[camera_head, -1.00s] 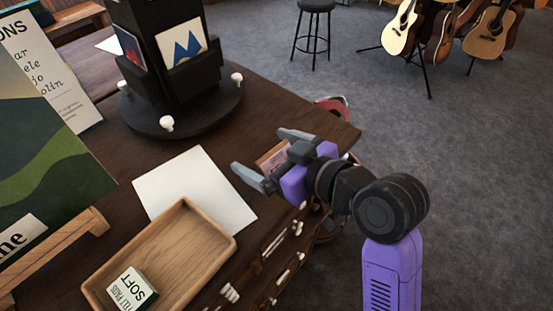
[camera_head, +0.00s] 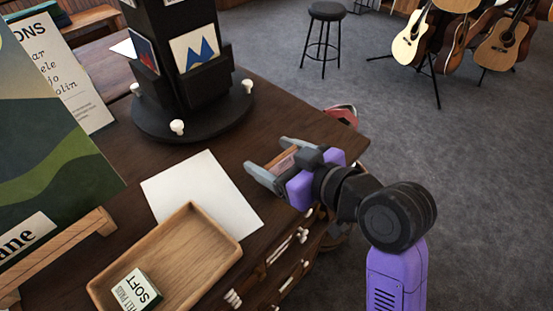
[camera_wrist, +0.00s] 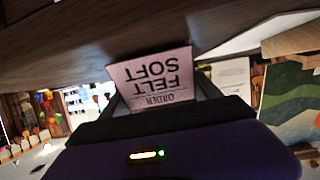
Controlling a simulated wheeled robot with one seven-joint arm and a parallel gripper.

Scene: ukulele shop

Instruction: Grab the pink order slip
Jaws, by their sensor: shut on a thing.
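The pink order slip (camera_wrist: 155,76) shows in the wrist view between my fingers, with the dark words "ORDER", "FELT" and "SOFT" upside down. In the head view a small pinkish part of the slip (camera_head: 283,159) shows between the fingers. My gripper (camera_head: 267,156) is shut on the slip, over the right part of the dark wooden counter (camera_head: 250,125). Part of the slip is hidden by the fingers and palm. I cannot tell whether it touches the counter.
A wooden tray (camera_head: 205,268) holding a small "SOFT" box (camera_head: 137,290) stands in front on a white sheet (camera_head: 205,183). A black round display stand (camera_head: 190,122) is behind. A framed sign (camera_head: 45,165) leans at left.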

